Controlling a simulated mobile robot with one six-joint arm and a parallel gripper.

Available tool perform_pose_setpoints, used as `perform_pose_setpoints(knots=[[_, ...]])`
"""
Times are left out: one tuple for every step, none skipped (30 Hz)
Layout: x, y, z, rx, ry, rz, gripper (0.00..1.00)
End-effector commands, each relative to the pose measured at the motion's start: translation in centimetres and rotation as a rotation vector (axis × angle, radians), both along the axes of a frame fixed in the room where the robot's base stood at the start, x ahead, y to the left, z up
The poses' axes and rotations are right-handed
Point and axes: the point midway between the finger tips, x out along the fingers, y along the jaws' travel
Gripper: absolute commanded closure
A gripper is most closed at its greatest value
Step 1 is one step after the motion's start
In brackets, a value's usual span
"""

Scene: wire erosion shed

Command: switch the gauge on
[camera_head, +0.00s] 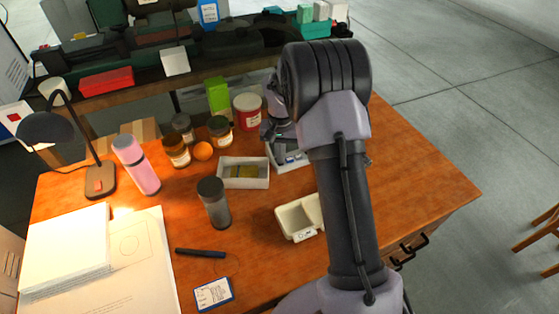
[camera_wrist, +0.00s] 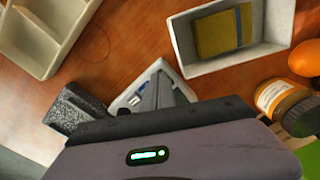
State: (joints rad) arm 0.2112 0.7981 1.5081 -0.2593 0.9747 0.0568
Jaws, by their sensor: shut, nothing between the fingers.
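A pale, flat-bodied device, which may be the gauge, sits on the wooden desk behind the small white box (camera_head: 262,184), beside my arm. In the wrist view its white casing (camera_wrist: 128,100) with a blue mark shows around my fingers, and the rest is hidden. I cannot make out its switch or display. A dark speckled block (camera_wrist: 68,106) is just left of it. My gripper (camera_wrist: 160,92) is shut and empty, pointing down over the pale device. I cannot tell whether the fingertips touch it. In the head view my arm partly covers this spot.
The white box, holding a yellow notebook (camera_wrist: 222,32), stands close by. A cream divided tray (camera_head: 294,232) is nearer the front. Several jars, an orange (camera_head: 202,151) and a red tin (camera_head: 247,118) crowd the back. The desk's right side (camera_head: 420,180) is clear.

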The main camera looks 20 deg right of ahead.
Motion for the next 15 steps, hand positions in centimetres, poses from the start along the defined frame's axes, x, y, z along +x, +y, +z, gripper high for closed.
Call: perform_pose_setpoints(knots=[[-0.01, 0.01, -0.13, 0.0, 0.0, 0.0, 1.0], [-0.01, 0.01, -0.17, 0.0, 0.0, 0.0, 1.0], [-0.01, 0.0, -0.24, 0.0, 0.0, 0.0, 1.0], [-0.01, 0.0, -0.28, 0.0, 0.0, 0.0, 1.0], [-0.01, 0.0, -0.32, 0.0, 0.0, 0.0, 1.0], [-0.01, 0.0, -0.39, 0.0, 0.0, 0.0, 1.0], [0.0, 0.0, -0.43, 0.0, 0.0, 0.0, 1.0], [0.0, 0.0, -0.48, 0.0, 0.0, 0.0, 1.0], [0.0, 0.0, -0.54, 0.0, 0.0, 0.0, 1.0], [0.0, 0.0, -0.59, 0.0, 0.0, 0.0, 1.0], [-0.01, 0.0, -0.64, 0.0, 0.0, 0.0, 1.0], [-0.01, 0.0, -0.58, 0.0, 0.0, 0.0, 1.0], [-0.02, 0.01, -0.53, 0.0, 0.0, 0.0, 1.0], [-0.02, 0.01, -0.42, 0.001, 0.001, 0.0, 1.0], [-0.02, 0.01, -0.19, 0.001, 0.001, 0.0, 1.0]])
